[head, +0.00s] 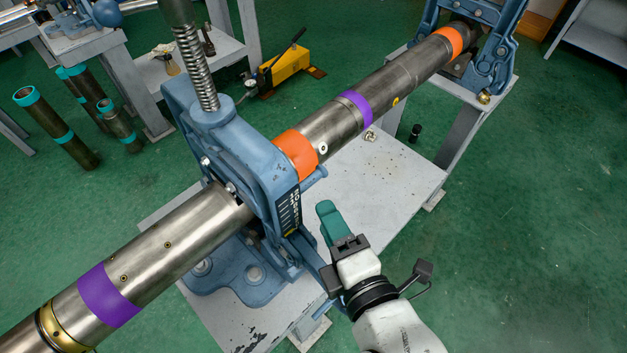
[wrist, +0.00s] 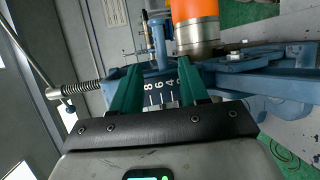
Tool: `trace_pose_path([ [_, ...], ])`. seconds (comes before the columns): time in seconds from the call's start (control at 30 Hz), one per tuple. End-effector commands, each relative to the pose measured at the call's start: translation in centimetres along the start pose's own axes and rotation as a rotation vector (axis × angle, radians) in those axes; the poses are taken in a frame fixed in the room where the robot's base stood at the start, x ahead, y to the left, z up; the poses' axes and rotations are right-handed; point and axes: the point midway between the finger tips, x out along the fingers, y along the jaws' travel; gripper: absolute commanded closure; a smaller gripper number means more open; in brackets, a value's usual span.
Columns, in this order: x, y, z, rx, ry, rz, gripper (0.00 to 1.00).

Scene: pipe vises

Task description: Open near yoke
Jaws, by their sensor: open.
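The near yoke (head: 235,150) is a blue pipe vise with a threaded screw (head: 195,65) rising from its top. It arches over the long steel pipe (head: 175,245) and looks closed around it. A black numbered scale (head: 288,208) is on its right side. My gripper (head: 327,212), with teal fingers, is just right of the yoke, beside that scale. In the wrist view, the open fingers (wrist: 158,78) point at the yoke, with the scale (wrist: 160,97) between them and nothing visibly held. An upright blue part (wrist: 158,42) stands beyond the fingertips. Contact cannot be told.
Orange and purple bands mark the pipe. A yellow pump (head: 283,70) and several teal-ringed pipes (head: 55,125) stand behind. Green floor (head: 520,220) at the right is open.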

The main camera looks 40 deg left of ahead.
Motion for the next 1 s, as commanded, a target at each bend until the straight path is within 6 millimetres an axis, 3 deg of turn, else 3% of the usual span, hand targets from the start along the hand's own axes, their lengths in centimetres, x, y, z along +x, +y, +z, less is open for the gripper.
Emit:
trace_pose_path([
  [0.4,6.8,0.2,0.1,0.0,0.0,-0.002,0.56],
  [0.6,9.3,0.1,0.0,0.0,0.0,-0.003,0.56],
  [1.0,10.3,-0.1,0.1,0.002,-0.002,-0.003,0.56],
])
